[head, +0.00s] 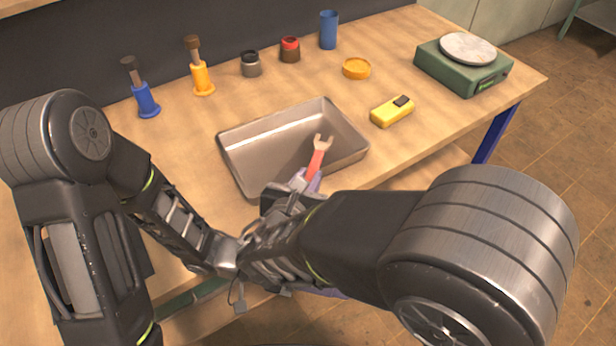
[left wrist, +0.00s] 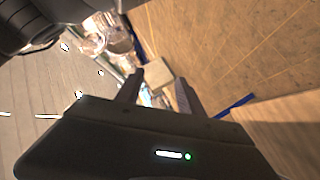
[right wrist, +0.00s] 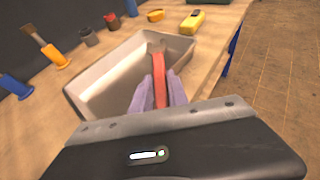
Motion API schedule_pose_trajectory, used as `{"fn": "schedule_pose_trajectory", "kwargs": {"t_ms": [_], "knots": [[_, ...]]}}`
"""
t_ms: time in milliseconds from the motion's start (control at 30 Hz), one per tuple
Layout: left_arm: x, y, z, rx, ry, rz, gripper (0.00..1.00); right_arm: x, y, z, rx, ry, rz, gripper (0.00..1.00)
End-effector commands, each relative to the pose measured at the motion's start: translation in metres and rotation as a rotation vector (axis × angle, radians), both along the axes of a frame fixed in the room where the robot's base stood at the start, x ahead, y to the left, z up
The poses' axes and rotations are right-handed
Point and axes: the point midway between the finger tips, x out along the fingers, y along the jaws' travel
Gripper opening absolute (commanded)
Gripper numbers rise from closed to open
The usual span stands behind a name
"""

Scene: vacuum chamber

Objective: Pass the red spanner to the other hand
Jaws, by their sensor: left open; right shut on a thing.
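The red spanner (head: 317,159) has a red handle and a bare metal open-ended jaw that points up and away. My right gripper (head: 306,180) is shut on its handle, over the near right part of the metal tray (head: 243,165). In the right wrist view the spanner (right wrist: 160,84) stands between the two purple fingers of my right gripper (right wrist: 158,92). My left gripper (left wrist: 160,92) shows in the left wrist view, open, with nothing between its fingers.
On the wooden table (head: 420,160) stand a yellow meter (head: 392,112), an orange dish (head: 356,69), a green scale (head: 463,70), a blue cup (head: 329,30), two small jars, and a blue (head: 146,100) and a yellow holder (head: 202,78).

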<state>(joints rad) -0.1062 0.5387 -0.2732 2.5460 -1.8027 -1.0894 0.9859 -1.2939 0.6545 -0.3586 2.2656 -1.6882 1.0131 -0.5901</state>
Motion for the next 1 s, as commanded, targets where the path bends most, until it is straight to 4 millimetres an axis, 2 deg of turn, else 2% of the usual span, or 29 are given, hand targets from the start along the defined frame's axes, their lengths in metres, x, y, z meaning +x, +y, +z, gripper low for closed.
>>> {"fn": "schedule_pose_trajectory", "kwargs": {"t_ms": [33,67,100,200,300,400,500,633,800,1000], "knots": [[-0.015,-0.022,-0.002,-0.014,-0.019,-0.061,0.45,0.0,0.0,0.0,0.0,-0.001,0.0,0.0],[-0.019,-0.035,-0.007,-0.014,-0.037,-0.07,0.45,0.0,0.0,0.0,0.0,-0.001,0.0,0.0],[0.0,-0.037,-0.021,0.023,-0.05,0.011,0.45,0.0,0.0,0.0,0.0,-0.001,0.0,0.0],[0.039,-0.025,-0.056,0.131,-0.047,0.196,0.45,0.0,0.0,0.0,0.0,-0.001,0.0,0.0],[0.066,-0.003,-0.098,0.271,-0.011,0.359,0.45,0.0,0.0,0.0,0.0,-0.001,0.0,0.0],[0.075,0.027,-0.145,0.44,0.073,0.498,0.45,0.0,0.0,0.0,0.0,-0.001,0.0,0.0],[0.063,0.057,-0.187,0.601,0.192,0.59,0.45,0.0,0.0,0.0,0.0,-0.001,0.0,0.0],[0.033,0.082,-0.222,0.754,0.358,0.645,0.45,0.0,0.0,0.0,0.0,-0.001,0.0,0.0],[0.001,0.093,-0.241,0.848,0.505,0.662,0.45,0.0,0.0,0.001,0.0,-0.001,0.0,0.0],[-0.008,0.095,-0.244,0.869,0.547,0.664,0.45,0.0,0.0,0.0,0.0,-0.001,0.0,0.0]]}}
